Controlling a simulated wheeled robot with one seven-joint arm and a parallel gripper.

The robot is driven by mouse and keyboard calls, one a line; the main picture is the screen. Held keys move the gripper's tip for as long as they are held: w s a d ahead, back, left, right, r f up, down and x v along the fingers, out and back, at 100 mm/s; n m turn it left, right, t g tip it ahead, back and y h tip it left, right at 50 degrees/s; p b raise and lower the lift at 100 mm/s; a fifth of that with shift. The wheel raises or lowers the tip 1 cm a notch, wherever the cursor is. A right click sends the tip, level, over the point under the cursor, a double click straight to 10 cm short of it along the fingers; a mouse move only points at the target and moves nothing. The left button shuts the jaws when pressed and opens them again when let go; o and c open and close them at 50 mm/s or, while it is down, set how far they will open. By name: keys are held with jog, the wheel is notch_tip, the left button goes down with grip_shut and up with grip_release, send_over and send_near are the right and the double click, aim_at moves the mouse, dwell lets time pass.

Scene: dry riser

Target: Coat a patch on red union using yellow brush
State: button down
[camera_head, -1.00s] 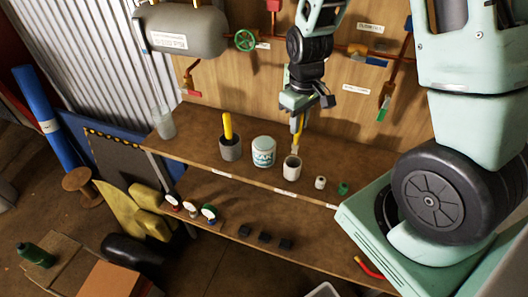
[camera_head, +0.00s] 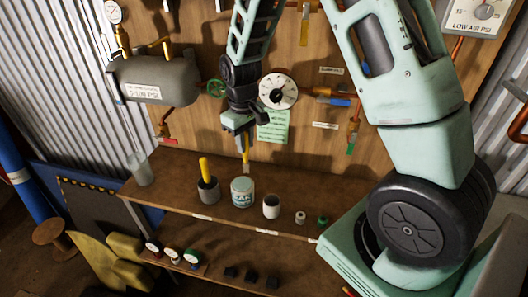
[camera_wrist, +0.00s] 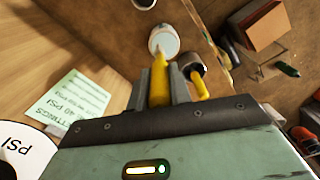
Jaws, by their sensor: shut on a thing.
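My gripper (camera_head: 241,133) is shut on a yellow brush (camera_head: 245,152), which points down above the shelf near the white can (camera_head: 242,192). In the wrist view the yellow brush (camera_wrist: 159,82) sits between the fingers, its pale tip overlapping the round top of the can (camera_wrist: 163,42). A reddish-orange fitting (camera_head: 320,92) on the board pipe, right of the gripper, may be the red union. Another red piece (camera_head: 353,128) hangs lower right above a green end. I cannot tell for certain which is the union.
A grey cup (camera_head: 208,191) with another yellow handle (camera_head: 205,168) stands left of the can. A white cup (camera_head: 271,207), small fittings (camera_head: 300,217) and a clear cup (camera_head: 141,170) share the shelf. A grey tank (camera_head: 155,80), green valve wheel (camera_head: 216,88) and dial (camera_head: 277,91) are on the board.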

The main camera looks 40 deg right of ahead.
jog(key=shift+w+a+f+b, duration=0.15)
jog(key=shift+w+f+b, duration=0.15)
jog(key=shift+f+b, duration=0.5)
jog(key=shift+w+a+f+b, duration=0.25)
jog(key=shift+f+b, duration=0.45)
jog(key=shift+f, duration=0.25)
jog(key=shift+w+a+f+b, duration=0.1)
jog(key=shift+w+f+b, duration=0.2)
jog(key=shift+f+b, duration=0.5)
jog(key=shift+f, duration=0.6)
dwell(0.3)
notch_tip(320, 180, up, 7)
jog(key=p, duration=0.5)
dwell(0.5)
dwell(0.7)
